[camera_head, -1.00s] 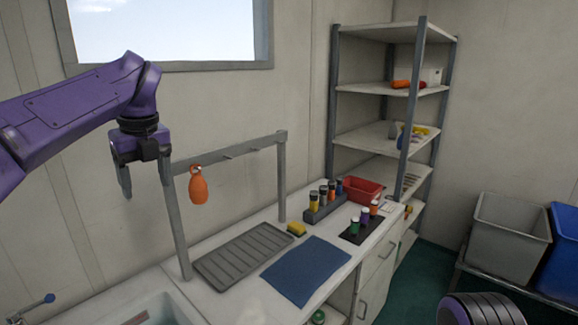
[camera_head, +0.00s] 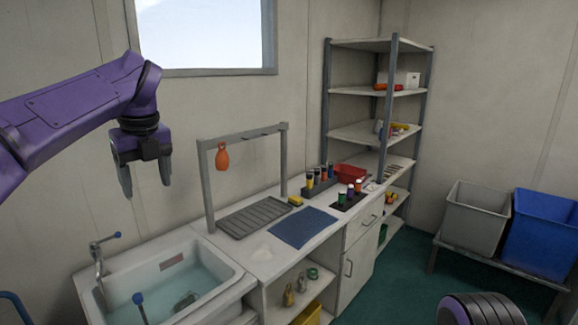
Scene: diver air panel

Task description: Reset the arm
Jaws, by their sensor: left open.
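My left gripper (camera_head: 145,180) hangs from my purple left arm (camera_head: 75,105) at the left of the head view. Its two fingers point down, spread apart with nothing between them. It is in the air, left of the grey hanging rack (camera_head: 207,185) and apart from it in the picture. An orange bottle-shaped item (camera_head: 222,157) hangs from the rack's bar. Of my right arm, only a dark rounded part with a purple edge (camera_head: 482,310) shows at the bottom right; the right gripper is out of view.
A sink (camera_head: 225,283) with water and a tap (camera_head: 98,258) lies below my left gripper. The counter holds a grey drain tray (camera_head: 254,216), a blue mat (camera_head: 303,228), several small bottles and a red bin (camera_head: 350,173). Shelving (camera_head: 393,110) and grey and blue tubs (camera_head: 541,235) stand right.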

